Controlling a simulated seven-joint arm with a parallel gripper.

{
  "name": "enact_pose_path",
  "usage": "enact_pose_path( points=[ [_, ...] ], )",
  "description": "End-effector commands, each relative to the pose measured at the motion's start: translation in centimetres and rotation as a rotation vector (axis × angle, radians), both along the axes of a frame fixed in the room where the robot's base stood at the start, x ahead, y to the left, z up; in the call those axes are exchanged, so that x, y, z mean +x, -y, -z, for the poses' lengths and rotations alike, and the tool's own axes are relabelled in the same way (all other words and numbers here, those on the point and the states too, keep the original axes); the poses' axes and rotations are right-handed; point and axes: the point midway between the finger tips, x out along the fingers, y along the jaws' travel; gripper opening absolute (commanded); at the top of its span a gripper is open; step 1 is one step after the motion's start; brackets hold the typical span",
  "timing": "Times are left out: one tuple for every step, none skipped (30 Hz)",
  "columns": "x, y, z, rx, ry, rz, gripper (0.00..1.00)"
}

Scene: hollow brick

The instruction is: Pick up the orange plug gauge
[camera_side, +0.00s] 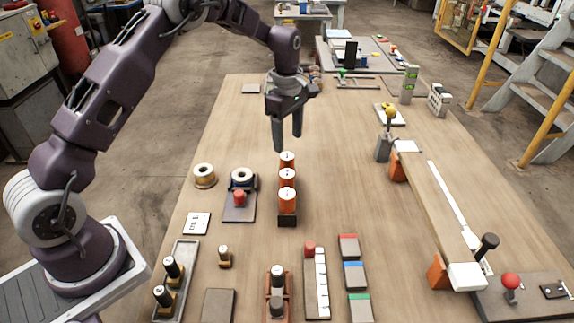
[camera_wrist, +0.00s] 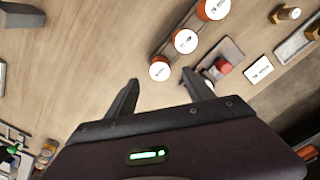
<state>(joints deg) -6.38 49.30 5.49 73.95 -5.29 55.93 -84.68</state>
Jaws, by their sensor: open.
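Three orange cylinders with pale, marked tops stand in a row in a dark rack (camera_side: 287,221): a far one (camera_side: 287,164), a middle one (camera_side: 287,182) and a near one (camera_side: 287,203). I cannot tell which one is the plug gauge, as the marks are too small to read. In the wrist view the row runs from an end cylinder (camera_wrist: 159,72) to the top edge. My gripper (camera_side: 288,141) is open and empty, pointing down, above and beyond the far cylinder. In the wrist view its fingers (camera_wrist: 160,82) are apart, with the end cylinder just past the tips.
Left of the rack are a ring on a brass base (camera_side: 204,178), a grey stand with a red knob (camera_side: 239,197) and a white label card (camera_side: 195,223). Colour-ended blocks (camera_side: 354,275) lie nearer. A long raised beam (camera_side: 435,205) runs at right.

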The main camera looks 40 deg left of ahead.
Motion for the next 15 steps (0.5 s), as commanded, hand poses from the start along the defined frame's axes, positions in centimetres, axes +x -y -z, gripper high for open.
enact_pose_path(
  points=[
    [0.3,-0.2,1.3,0.000,-0.012,-0.033,0.61],
    [0.5,-0.3,1.8,-0.001,-0.015,-0.050,0.61],
    [0.5,-0.4,2.4,-0.001,-0.019,-0.062,0.61],
    [0.6,-0.4,2.8,-0.001,-0.020,-0.067,0.61],
    [0.5,-0.4,3.2,0.000,-0.022,-0.070,0.61],
    [0.5,-0.4,3.7,0.000,-0.022,-0.070,0.61],
    [0.5,-0.4,4.1,0.000,-0.021,-0.069,0.61],
    [0.4,-0.4,4.6,0.000,-0.021,-0.069,0.61],
    [0.4,-0.5,5.3,-0.001,-0.022,-0.069,0.61],
    [0.3,-0.5,5.9,-0.001,-0.023,-0.069,0.61],
    [0.2,-0.6,6.5,-0.001,-0.023,-0.068,0.61],
    [0.1,-0.6,7.3,-0.001,-0.023,-0.067,0.61],
    [0.1,-0.6,7.8,-0.001,-0.022,-0.067,0.61],
    [0.2,-0.6,8.3,-0.001,-0.021,-0.067,0.61],
    [0.2,-0.6,8.8,-0.001,-0.021,-0.067,0.61]
  ],
)
